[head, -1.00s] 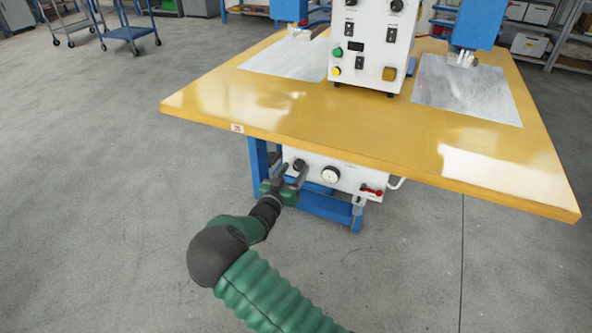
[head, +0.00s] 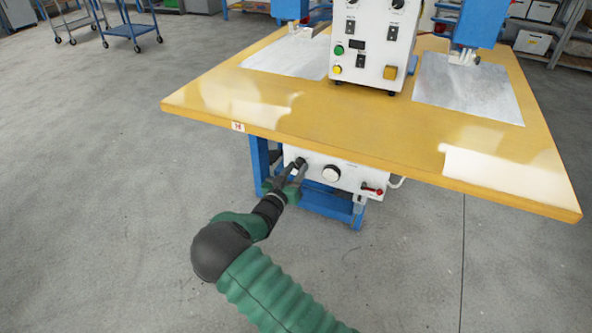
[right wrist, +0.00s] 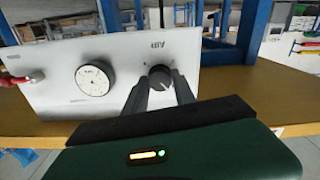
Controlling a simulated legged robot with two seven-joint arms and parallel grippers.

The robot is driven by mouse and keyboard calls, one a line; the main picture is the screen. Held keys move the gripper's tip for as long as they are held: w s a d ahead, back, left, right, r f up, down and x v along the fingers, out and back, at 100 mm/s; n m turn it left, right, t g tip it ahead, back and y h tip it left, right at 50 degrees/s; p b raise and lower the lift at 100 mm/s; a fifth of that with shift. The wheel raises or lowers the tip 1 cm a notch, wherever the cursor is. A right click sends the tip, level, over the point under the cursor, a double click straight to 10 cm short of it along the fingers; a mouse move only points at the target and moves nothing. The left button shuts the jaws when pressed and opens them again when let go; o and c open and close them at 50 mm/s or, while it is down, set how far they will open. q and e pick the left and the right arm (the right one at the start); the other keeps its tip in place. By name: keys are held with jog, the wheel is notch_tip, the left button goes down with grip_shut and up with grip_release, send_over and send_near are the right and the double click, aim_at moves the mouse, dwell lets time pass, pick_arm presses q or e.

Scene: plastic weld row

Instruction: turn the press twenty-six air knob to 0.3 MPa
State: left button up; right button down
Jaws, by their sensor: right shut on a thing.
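The black air knob (head: 299,162) is on the left of a white panel (head: 351,179) under the front edge of the yellow table. My right gripper (head: 297,171) reaches it from the front, its two fingers shut on the knob's sides. In the right wrist view the knob (right wrist: 160,77) sits between the fingertips (right wrist: 161,90), below the panel lettering "AIR". The round white gauge (head: 331,174) is beside the knob; it also shows in the right wrist view (right wrist: 95,79), where its reading is too small to tell. My left gripper is out of view.
The yellow table top (head: 330,125) overhangs the panel. A red-handled valve (head: 372,190) is at the panel's right end. Blue legs (head: 259,160) stand close to my gripper. A white control box (head: 372,45) stands on the table.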

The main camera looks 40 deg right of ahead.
jog(key=shift+a+f, duration=0.1)
jog(key=shift+f, duration=0.05)
dwell(0.7)
jog(key=c, duration=1)
grip_release()
jog(key=shift+c, duration=0.2)
jog(key=shift+a, duration=0.25)
jog(key=p+v, duration=0.5)
jog(key=v, duration=1.1)
jog(key=shift+a+p, duration=0.2)
jog(key=shift+p, duration=0.2)
jog(key=shift+s, duration=0.15)
